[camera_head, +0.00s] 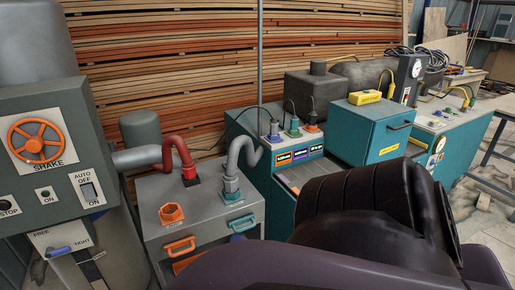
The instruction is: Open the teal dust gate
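A grey cabinet (210,215) stands in the middle left. On its right side, a teal collar (231,187) holds the end of a grey hose (240,152). Below it on the front is a teal handle (242,223), which looks like the teal dust gate's pull. Whether the gate is open or shut is unclear. An orange handle (179,246) sits to its left, below an orange collar (172,214) with no hose in it. Neither gripper shows. A dark arm link of mine fills the lower right and hides the floor there.
A red hose (176,150) enters the cabinet top. A control panel (48,155) with an orange wheel (37,140) stands at the left. Teal machines (375,130) stand behind and right. Stacked boards (190,60) line the back.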

